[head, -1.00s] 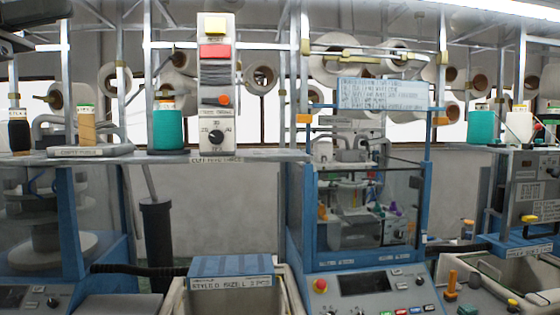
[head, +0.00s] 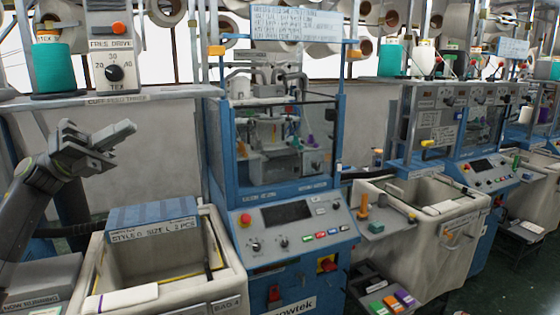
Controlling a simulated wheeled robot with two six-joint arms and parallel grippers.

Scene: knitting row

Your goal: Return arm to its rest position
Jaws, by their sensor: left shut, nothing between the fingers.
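My left arm (head: 30,205) comes in from the left edge of the head view. Its dark grey gripper (head: 118,136) is raised in front of the pale wall panel, above and to the left of the open bin with the blue label. The fingers are shut with nothing between them, and the gripper appears clear of everything around it. My right arm and gripper are out of view.
A shelf (head: 150,96) with a teal yarn cone (head: 52,68) and a dial box (head: 113,70) is above the gripper. Below is an open bin (head: 225,285) with a blue-topped label box (head: 152,215). A blue knitting machine (head: 228,190) stands to the right.

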